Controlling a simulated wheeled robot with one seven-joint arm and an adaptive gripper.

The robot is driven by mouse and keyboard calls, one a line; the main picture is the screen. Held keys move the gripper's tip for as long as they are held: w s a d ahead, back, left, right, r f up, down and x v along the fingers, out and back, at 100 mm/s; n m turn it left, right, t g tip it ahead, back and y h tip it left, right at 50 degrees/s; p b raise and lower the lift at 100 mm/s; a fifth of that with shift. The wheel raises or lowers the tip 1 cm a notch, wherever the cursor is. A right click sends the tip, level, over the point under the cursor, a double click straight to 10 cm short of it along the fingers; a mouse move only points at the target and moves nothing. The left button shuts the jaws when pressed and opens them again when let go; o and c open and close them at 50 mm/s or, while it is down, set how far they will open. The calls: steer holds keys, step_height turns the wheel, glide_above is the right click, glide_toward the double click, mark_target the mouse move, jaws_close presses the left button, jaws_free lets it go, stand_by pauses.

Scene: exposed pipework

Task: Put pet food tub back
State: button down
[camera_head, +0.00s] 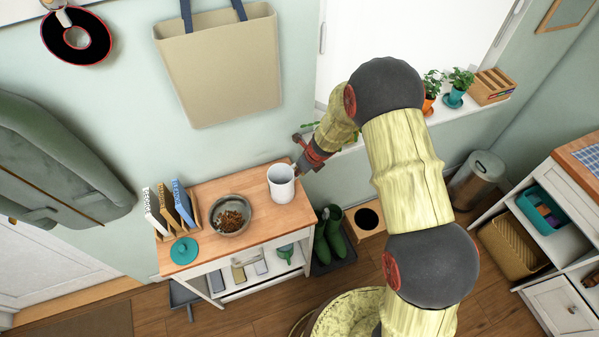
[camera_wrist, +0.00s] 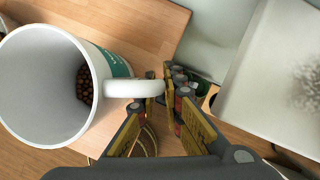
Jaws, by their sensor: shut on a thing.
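The pet food tub (camera_head: 281,184) is a white cup-shaped tub with a side handle, upright at the right end of the wooden bench top (camera_head: 190,213). In the wrist view the tub (camera_wrist: 35,85) shows a green label and brown kibble (camera_wrist: 84,84) low inside. My gripper (camera_head: 301,168) comes from the right and is shut on the tub's handle (camera_wrist: 132,88); its fingers (camera_wrist: 168,95) also show in the wrist view. I cannot tell whether the tub's base touches the wood. A metal bowl (camera_head: 222,228) of kibble stands left of the tub, and a teal lid (camera_head: 184,250) lies at the front left.
A wooden rack with upright books (camera_head: 172,207) stands on the bench's left end. A tote bag (camera_head: 220,65) hangs above. Green boots (camera_head: 337,235) stand right of the bench. The windowsill (camera_head: 470,108) holds potted plants. Bare wood shows between bowl and lid.

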steer(key=c, duration=2.4)
jaws_free()
steer(key=shift+f, duration=0.15)
steer(key=o, duration=0.5)
